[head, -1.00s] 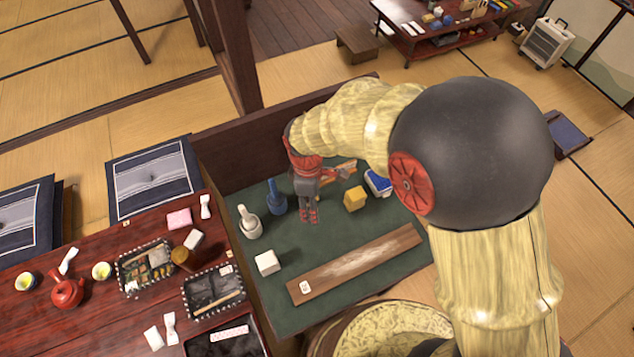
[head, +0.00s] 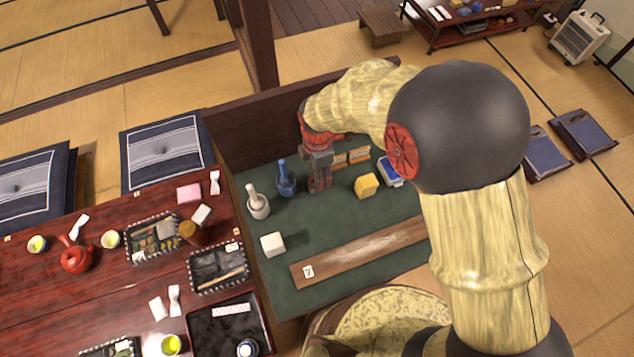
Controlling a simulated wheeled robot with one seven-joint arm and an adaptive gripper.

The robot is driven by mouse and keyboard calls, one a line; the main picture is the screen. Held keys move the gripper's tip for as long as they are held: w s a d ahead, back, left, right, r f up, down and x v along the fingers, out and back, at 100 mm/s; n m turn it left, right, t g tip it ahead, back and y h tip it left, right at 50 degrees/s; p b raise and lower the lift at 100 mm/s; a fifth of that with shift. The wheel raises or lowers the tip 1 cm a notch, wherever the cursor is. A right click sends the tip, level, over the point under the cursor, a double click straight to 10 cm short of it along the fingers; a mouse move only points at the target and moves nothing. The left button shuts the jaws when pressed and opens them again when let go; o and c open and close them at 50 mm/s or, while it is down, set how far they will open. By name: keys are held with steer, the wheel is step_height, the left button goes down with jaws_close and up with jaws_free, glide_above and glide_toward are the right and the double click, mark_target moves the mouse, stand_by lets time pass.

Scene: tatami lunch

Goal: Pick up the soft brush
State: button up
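I see nothing clearly held.
A long wooden board (head: 365,252) lies in front. A dark upright panel (head: 225,133) borders the back.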

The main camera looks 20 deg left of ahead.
step_height(320, 180, down, 4)
steer(key=shift+s+r+b, duration=0.15)
steer(key=shift+b, duration=0.3)
steer(key=shift+c, duration=1.4)
jaws_close()
steer(key=shift+r, duration=0.1)
